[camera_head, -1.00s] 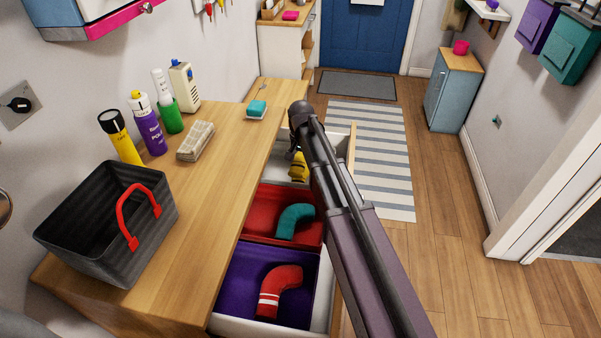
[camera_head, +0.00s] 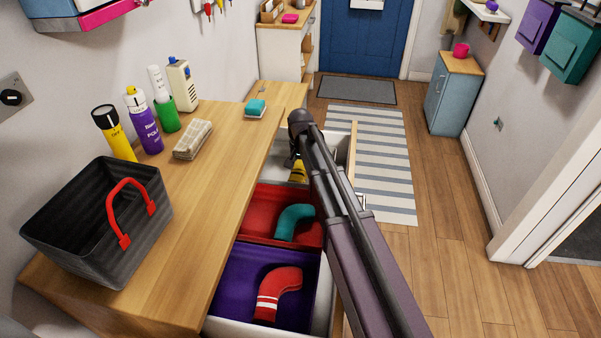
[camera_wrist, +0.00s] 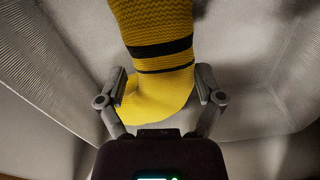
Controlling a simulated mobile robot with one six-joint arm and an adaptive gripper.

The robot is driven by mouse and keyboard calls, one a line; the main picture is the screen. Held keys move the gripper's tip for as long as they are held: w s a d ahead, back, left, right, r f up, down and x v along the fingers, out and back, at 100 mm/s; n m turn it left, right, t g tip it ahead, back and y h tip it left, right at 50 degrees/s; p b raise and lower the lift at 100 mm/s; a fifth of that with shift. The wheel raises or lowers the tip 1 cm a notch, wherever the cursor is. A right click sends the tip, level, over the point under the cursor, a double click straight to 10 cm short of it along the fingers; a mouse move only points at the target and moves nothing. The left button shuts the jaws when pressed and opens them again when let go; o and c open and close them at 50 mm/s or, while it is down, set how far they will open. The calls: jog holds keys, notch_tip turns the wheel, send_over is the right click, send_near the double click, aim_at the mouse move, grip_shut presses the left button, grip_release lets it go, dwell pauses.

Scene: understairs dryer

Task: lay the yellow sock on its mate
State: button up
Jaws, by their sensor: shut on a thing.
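A yellow sock with black bands (camera_wrist: 155,60) is between the two fingers of my gripper (camera_wrist: 162,92), which is shut on it in the wrist view. In the head view the yellow sock (camera_head: 299,172) shows in part beside my arm, in the far pale compartment of the open drawer (camera_head: 320,318). My gripper (camera_head: 296,161) is down at that compartment, mostly covered by my arm. Pale ribbed walls surround the sock in the wrist view. I cannot make out a second yellow sock in either view.
A red compartment (camera_head: 255,215) holds a teal sock (camera_head: 293,222). A purple compartment (camera_head: 235,285) holds a red sock (camera_head: 278,290). On the counter (camera_head: 195,225) stand a dark basket (camera_head: 70,240), several bottles and a teal sponge (camera_head: 256,108). Floor right of the drawer is clear.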

aim_at(300, 167)
jog(key=shift+f, duration=0.15)
jog(key=shift+f+b, duration=0.3)
jog(key=shift+f, duration=0.2)
jog(key=o, duration=0.7)
jog(key=shift+c, duration=0.2)
jog(key=shift+r, duration=0.15)
notch_tip(300, 167, up, 13)
jog(key=p, duration=1.2)
jog(key=shift+p, duration=0.35)
